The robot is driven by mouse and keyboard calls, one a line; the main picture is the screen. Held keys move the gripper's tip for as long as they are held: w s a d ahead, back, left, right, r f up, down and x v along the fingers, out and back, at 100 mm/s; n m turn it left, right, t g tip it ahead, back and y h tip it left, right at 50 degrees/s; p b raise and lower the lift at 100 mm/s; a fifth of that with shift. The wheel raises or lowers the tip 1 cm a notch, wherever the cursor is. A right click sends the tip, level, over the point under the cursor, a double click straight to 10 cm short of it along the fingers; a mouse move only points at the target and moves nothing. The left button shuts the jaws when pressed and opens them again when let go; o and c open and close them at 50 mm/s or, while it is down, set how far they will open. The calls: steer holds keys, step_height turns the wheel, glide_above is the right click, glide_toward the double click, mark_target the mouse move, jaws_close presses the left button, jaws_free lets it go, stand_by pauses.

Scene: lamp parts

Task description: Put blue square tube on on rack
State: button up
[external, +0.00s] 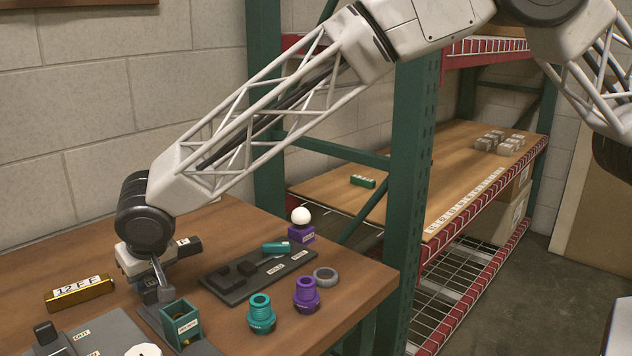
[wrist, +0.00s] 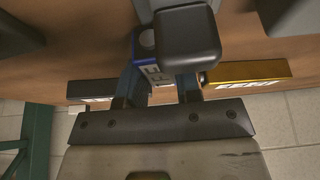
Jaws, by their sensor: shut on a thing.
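The blue square tube (wrist: 137,47), with a white lettered label, shows in the wrist view between my two fingers. My gripper (wrist: 158,88) is shut on it. In the external view my gripper (external: 158,288) points down low over the left part of the wooden table, beside a dark fixture; the tube is mostly hidden there, and I cannot tell whether it touches the table or fixture. The rack (external: 412,170) stands at the right, with green posts, red beams and wooden shelves. A small green block (external: 362,181) lies on its middle shelf.
A gold labelled bar (external: 80,292) lies left of my gripper. A green square holder (external: 180,323) stands close on its right. Teal (external: 261,313) and purple (external: 306,295) round parts and a dark tray (external: 245,278) lie further right. Grey blocks (external: 500,142) sit at the shelf's far end.

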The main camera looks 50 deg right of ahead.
mark_target(149, 279)
steer(key=shift+r, duration=0.1)
steer(key=shift+r, duration=1.5)
steer(key=shift+s+d+r, duration=0.1)
steer(key=shift+r, duration=0.1)
steer(key=s+d, duration=0.3)
steer(key=s, duration=0.1)
steer(key=s+d+r, duration=0.1)
steer(key=s+d, duration=0.2)
steer(key=s, duration=0.1)
steer(key=s+d, duration=0.3)
steer(key=s, duration=0.1)
steer(key=shift+s+d+r, duration=0.2)
steer(key=shift+d, duration=0.05)
steer(key=shift+r, duration=0.15)
steer(key=s+d+r+n+y, duration=0.1)
steer(key=s+r+n, duration=0.3)
steer(key=r, duration=0.5)
steer(key=s+d+r+n+y, duration=0.1)
steer(key=s+r+n, duration=0.3)
steer(key=r, duration=0.4)
steer(key=shift+s+r+g+y, duration=0.4)
steer(key=shift+s+y, duration=0.1)
steer(key=shift+s, duration=0.3)
steer(key=shift+d, duration=0.2)
